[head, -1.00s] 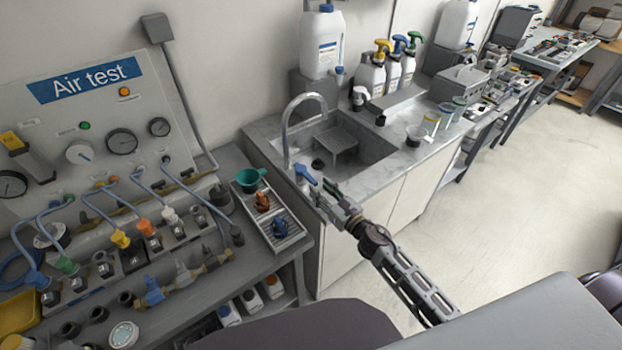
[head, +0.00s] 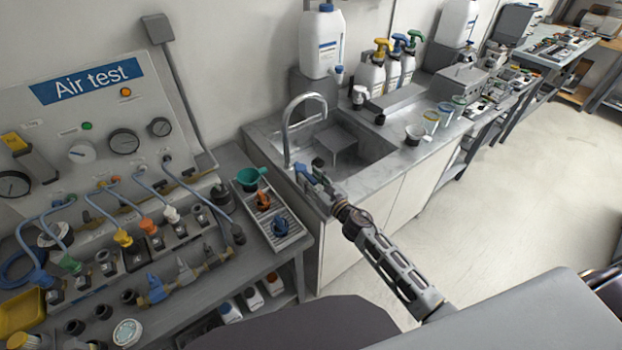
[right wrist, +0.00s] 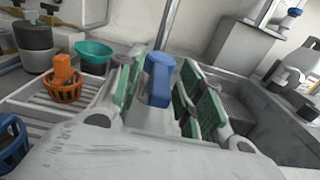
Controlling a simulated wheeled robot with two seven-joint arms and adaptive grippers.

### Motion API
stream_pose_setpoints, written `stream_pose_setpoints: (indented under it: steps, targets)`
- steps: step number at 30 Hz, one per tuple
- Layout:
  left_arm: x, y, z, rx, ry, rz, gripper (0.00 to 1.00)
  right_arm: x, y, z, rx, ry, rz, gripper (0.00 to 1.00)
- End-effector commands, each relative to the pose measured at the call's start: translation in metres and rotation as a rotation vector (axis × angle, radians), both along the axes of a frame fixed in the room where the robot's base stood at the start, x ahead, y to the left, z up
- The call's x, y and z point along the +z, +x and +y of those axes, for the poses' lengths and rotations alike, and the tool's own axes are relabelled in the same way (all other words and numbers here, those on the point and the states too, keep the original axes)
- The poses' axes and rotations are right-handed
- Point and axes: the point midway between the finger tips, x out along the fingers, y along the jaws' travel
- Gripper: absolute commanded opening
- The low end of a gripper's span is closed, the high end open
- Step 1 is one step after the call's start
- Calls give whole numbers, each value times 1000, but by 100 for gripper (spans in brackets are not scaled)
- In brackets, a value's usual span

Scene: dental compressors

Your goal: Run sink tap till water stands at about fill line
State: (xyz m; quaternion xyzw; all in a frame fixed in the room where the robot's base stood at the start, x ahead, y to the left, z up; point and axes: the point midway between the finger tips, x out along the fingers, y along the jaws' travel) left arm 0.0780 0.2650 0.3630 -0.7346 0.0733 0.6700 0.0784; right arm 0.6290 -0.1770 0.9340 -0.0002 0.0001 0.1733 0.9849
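The sink (head: 365,150) is set in a grey counter, with a curved metal tap (head: 287,130) at its left back. The blue tap handle (head: 301,171) is at the counter's left front, by the tap. My right gripper (head: 312,182) is at the handle in the head view. In the right wrist view the blue handle (right wrist: 158,78) stands between the green-padded fingers (right wrist: 160,95), which are apart; contact cannot be made out. I see no water stream, and no fill line can be made out. My left gripper is not in view.
A drying rack (head: 268,215) with a green funnel (head: 250,178) and orange and blue baskets lies left of the sink. Spray bottles (head: 380,70) and cups (head: 430,122) stand behind and right of it. The Air test panel (head: 90,110) is at left.

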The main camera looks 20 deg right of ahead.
Motion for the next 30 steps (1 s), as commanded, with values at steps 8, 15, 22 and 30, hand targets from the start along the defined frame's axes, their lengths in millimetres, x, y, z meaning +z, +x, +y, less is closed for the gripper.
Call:
stream_pose_setpoints:
  steps: [8, 15, 22, 30]
  targets:
    - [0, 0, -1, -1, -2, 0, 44, 0, 0, 0, 0, 0, 0, 36]
    - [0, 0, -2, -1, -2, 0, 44, 0, 0, 0, 0, 0, 0, 5]
    - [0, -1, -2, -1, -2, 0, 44, 0, 0, 0, 0, 0, 0, 0]
    - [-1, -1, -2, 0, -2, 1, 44, 0, 0, 0, 5, 0, 0, 0]
